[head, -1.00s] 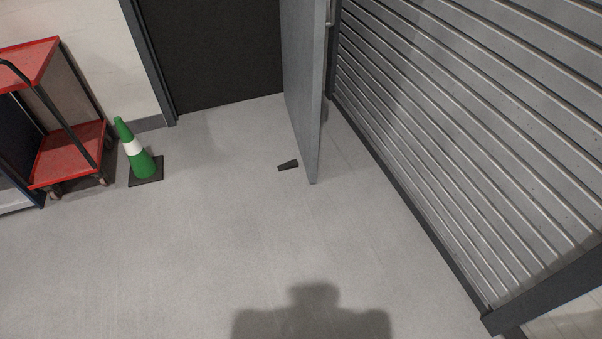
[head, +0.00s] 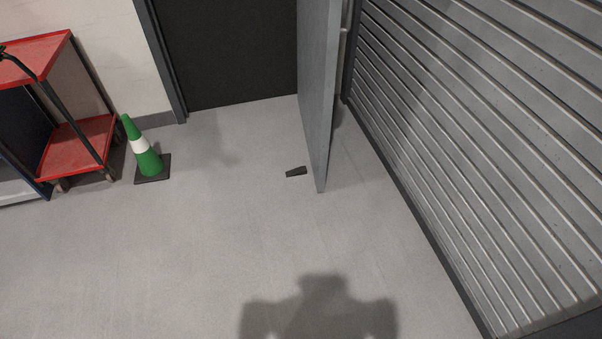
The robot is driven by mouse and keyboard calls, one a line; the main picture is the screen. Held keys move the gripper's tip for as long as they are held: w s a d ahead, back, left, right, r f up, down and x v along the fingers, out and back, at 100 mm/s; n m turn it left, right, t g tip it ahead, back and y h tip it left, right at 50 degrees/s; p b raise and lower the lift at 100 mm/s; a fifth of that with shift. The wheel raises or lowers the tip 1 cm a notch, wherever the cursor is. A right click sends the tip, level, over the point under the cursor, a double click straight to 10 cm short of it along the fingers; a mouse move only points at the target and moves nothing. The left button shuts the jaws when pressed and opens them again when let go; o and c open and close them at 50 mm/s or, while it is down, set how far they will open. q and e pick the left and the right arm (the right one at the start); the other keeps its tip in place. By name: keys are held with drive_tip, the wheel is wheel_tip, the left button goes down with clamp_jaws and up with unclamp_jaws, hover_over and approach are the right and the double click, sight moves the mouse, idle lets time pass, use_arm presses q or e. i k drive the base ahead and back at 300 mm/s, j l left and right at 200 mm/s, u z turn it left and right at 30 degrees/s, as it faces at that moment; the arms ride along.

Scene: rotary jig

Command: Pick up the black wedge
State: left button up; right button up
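The black wedge (head: 296,172) lies on the grey floor, just left of the lower edge of the open grey door (head: 318,110). It is small and dark, and a narrow strip of floor seems to show between it and the door; I cannot tell if they touch. Neither of my grippers is in the head view.
A green and white cone (head: 145,150) on a dark base stands at the left. A red two-shelf trolley (head: 75,148) is at the far left. A ribbed metal shutter wall (head: 480,130) runs along the right. The floor (head: 200,240) before the wedge is clear, with my shadow on it.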

sight(302, 169)
drive_tip(key=i+j+z, duration=0.15)
drive_tip(key=z, duration=0.25)
drive_tip(key=i+j+z, duration=0.2)
drive_tip(key=z, duration=0.2)
drive_tip(key=i+j+z, duration=0.1)
drive_tip(key=j, duration=0.25)
drive_tip(key=i+j, duration=0.2)
drive_tip(key=j, duration=0.15)
drive_tip(key=i+j+z, duration=0.15)
drive_tip(key=j, duration=0.2)
drive_tip(key=i+j+z, duration=0.1)
drive_tip(key=j, duration=0.25)
drive_tip(key=i+j+z, duration=0.1)
drive_tip(key=j, duration=0.3)
drive_tip(key=i+j, duration=0.2)
drive_tip(key=j, duration=0.15)
drive_tip(key=z, duration=0.05)
